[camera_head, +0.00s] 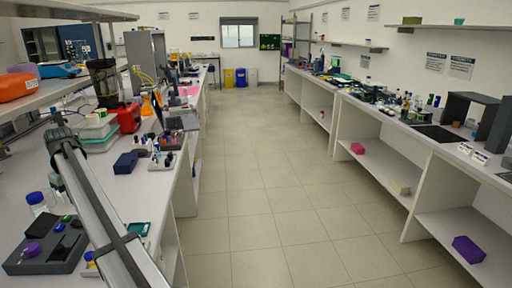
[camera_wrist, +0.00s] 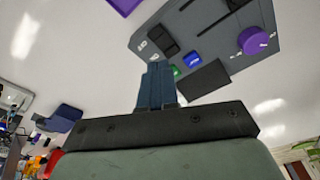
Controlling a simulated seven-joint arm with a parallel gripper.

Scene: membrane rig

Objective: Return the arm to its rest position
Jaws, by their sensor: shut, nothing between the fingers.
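My gripper (camera_wrist: 157,70) shows in the wrist view with its two blue-grey fingers together and nothing between them. It is over the white left bench, apart from the things on it. A dark grey tray (camera_wrist: 215,35) lies beyond the fingertips, with a purple round knob (camera_wrist: 253,40), black blocks and small green and blue caps. In the head view my grey arm link (camera_head: 100,205) reaches along the left bench, beside the same tray (camera_head: 30,268). I cannot make out the fingers in the head view.
A dark blue box (camera_head: 125,162) and a rack of small vials (camera_head: 163,160) stand on the left bench. A shelf (camera_head: 60,85) overhangs the bench. The floor aisle (camera_head: 245,180) is clear.

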